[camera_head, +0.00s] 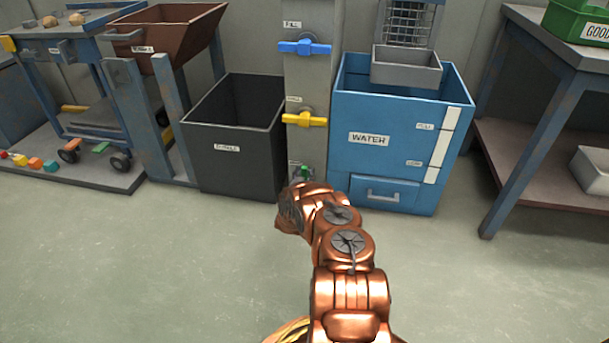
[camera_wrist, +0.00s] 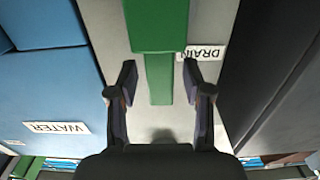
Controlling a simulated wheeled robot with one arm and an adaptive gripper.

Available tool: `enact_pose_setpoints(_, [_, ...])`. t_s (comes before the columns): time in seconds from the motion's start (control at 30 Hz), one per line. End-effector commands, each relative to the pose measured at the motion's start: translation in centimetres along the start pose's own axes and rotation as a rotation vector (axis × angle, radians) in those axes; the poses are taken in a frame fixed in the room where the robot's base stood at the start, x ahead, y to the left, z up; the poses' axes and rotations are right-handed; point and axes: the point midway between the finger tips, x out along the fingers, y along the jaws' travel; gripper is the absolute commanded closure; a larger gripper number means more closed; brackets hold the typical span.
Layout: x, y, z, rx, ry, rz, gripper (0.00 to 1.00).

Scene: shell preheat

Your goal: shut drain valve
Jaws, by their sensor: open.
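The green drain valve (camera_head: 305,171) sits low on the grey post, below the yellow valve, and is mostly hidden behind my copper arm in the head view. In the wrist view, its green handle (camera_wrist: 159,78) is a narrow bar below a wider green block. My gripper (camera_wrist: 159,76) is open, with one finger on each side of the bar and visible gaps between. An upside-down DRAIN label (camera_wrist: 205,52) is beside the handle, partly covered by a finger. My gripper is hidden by the arm in the head view.
A blue valve (camera_head: 304,47) and a yellow valve (camera_head: 304,119) are higher on the post (camera_head: 306,77). A dark bin (camera_head: 235,160) stands close on the left, the blue WATER tank (camera_head: 385,160) close on the right. The floor in front is clear.

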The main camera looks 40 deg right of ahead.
Motion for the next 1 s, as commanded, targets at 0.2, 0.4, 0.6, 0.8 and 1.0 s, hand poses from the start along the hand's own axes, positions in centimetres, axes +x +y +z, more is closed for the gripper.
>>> enact_pose_setpoints(0.2, [0.47,0.03,0.01,-0.001,0.0,0.0,0.5])
enact_pose_setpoints(0.4, [0.46,0.02,-0.01,-0.001,0.0,0.0,0.5])
enact_pose_setpoints(0.6, [0.45,0.01,0.01,-0.001,0.0,-0.001,0.71])
enact_pose_setpoints(0.8, [0.44,0.01,0.02,-0.001,-0.001,-0.001,0.92])
enact_pose_setpoints(1.0, [0.44,0.04,0.04,-0.001,-0.001,0.0,1.0])
